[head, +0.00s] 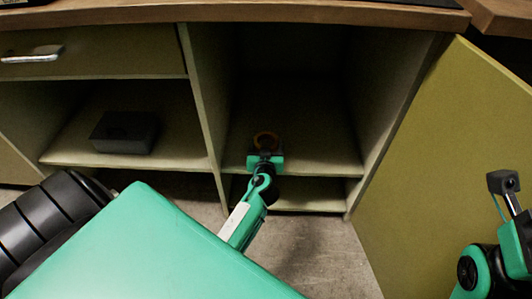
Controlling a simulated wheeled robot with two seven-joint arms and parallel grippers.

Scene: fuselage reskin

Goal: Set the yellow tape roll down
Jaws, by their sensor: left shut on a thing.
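The yellow tape roll (266,138) shows as a dark yellow ring inside the open right-hand compartment of the cabinet. My left gripper (265,149) reaches into this compartment and is shut on the tape roll at its near side. The compartment's shelf board (320,160) is around and below the gripper. I cannot tell whether the roll touches the shelf. Part of my right arm (490,265) shows at the right edge, but its gripper fingers do not show.
A dark box (124,132) sits in the left compartment, beyond a divider (205,110). A wooden countertop (250,12) runs above. An olive door panel (445,150) stands at the right. A lower shelf (310,197) lies beneath, above the floor (325,255). The shelf right of my gripper is clear.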

